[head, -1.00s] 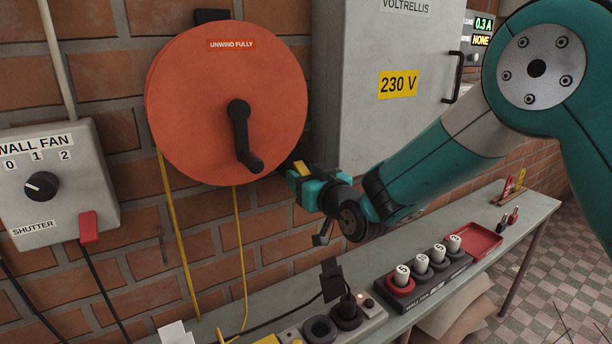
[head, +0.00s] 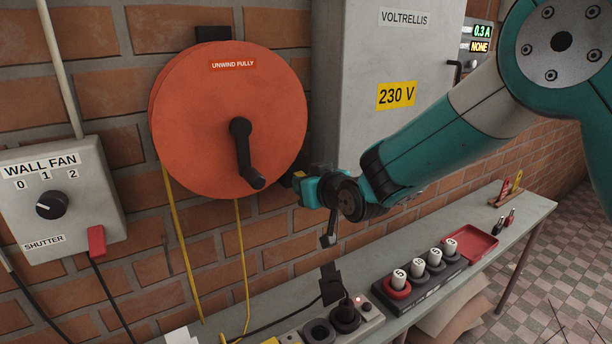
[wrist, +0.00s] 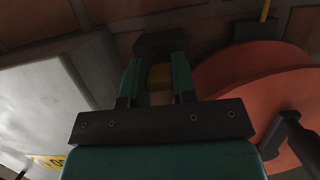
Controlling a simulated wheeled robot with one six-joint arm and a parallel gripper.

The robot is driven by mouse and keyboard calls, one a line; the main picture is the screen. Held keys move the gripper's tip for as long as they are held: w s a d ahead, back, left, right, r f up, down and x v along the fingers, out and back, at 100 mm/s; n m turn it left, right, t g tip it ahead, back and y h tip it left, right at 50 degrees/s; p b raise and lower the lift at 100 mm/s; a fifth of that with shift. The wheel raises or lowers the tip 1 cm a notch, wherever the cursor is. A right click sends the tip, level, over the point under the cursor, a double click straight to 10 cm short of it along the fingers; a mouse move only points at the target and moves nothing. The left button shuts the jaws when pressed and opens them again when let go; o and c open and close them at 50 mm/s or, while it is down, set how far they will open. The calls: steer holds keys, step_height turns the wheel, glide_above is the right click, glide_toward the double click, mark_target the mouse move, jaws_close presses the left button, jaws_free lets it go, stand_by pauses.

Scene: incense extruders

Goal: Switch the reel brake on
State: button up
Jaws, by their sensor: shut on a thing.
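The orange reel (head: 225,120) hangs on the brick wall with a black crank (head: 246,158) on its face and an "UNWIND FULLY" label. The brake's markings and exact position are hidden by the gripper and reel.
The grey "VOLTRELLIS" cabinet (head: 385,60) stands right of the reel, close to my gripper. The wall fan box (head: 62,200) is at left. A bench below carries a socket strip (head: 368,318), numbered pegs in a rack (head: 430,278) and a red tray (head: 480,244). Yellow cords hang from the reel.

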steer(key=r+g+h+p, duration=0.1)
steer(key=g+p, duration=0.1)
steer(key=p, duration=0.1)
steer(key=shift+r+g+h+p, duration=0.3)
steer(key=shift+r+g+h, duration=0.1)
steer(key=shift+r+g+h+p, duration=0.1)
steer(key=shift+g+h+p, duration=0.45)
steer(key=shift+p, duration=0.45)
steer(key=shift+g, duration=0.35)
steer(key=o, duration=0.9)
steer(key=b+v, duration=0.5)
steer(key=v, duration=1.2)
steer(key=shift+s+r, duration=0.1)
steer(key=shift+s, duration=0.05)
